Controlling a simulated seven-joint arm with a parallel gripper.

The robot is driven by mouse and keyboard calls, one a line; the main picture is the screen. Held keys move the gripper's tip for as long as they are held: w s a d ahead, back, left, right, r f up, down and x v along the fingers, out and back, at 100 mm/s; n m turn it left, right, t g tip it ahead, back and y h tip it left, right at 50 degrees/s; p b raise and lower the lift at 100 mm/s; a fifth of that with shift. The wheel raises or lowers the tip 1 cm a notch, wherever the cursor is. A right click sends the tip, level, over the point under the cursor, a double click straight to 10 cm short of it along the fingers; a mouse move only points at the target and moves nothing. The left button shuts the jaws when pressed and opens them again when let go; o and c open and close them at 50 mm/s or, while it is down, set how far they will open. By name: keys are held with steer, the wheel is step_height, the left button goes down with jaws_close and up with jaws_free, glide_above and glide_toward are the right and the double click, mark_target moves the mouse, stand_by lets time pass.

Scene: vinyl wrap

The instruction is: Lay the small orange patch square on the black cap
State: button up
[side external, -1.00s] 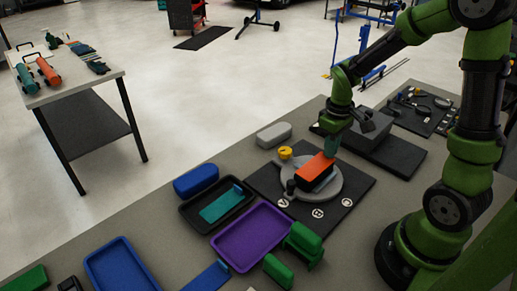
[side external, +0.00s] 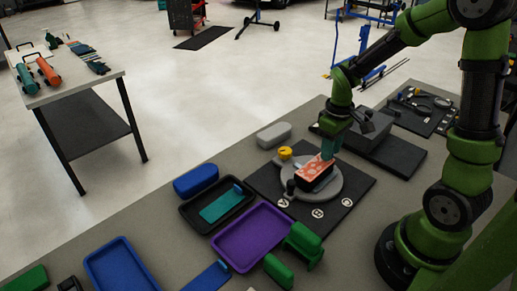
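The small orange patch (side external: 313,168) lies on top of the black cap (side external: 318,184), covering much of its upper face. Its surface now shows pale, mottled spots. The cap sits on a round grey turntable (side external: 333,189). My gripper (side external: 332,151) is at the far right end of the patch, pointing down, its green fingers spread and close to the patch. I cannot tell whether a fingertip touches it. The fingers hide that far end, so I cannot see whether all the edges line up.
The turntable stands on a black board (side external: 358,190) with round white marks. A yellow knob (side external: 285,153) and a grey block (side external: 273,135) are behind left. A black tray (side external: 190,219), a purple tray (side external: 226,260) and green blocks (side external: 303,243) lie nearer.

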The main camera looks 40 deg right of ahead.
step_height(320, 180, up, 16)
steer(key=s+a+r+m+t+y, duration=0.1)
steer(key=s+a+m+t, duration=0.3)
steer(key=a, duration=0.9)
steer(key=s+t+y, duration=0.1)
steer(key=s+t, duration=0.1)
steer(key=t, duration=0.1)
steer(key=shift+s, duration=0.3)
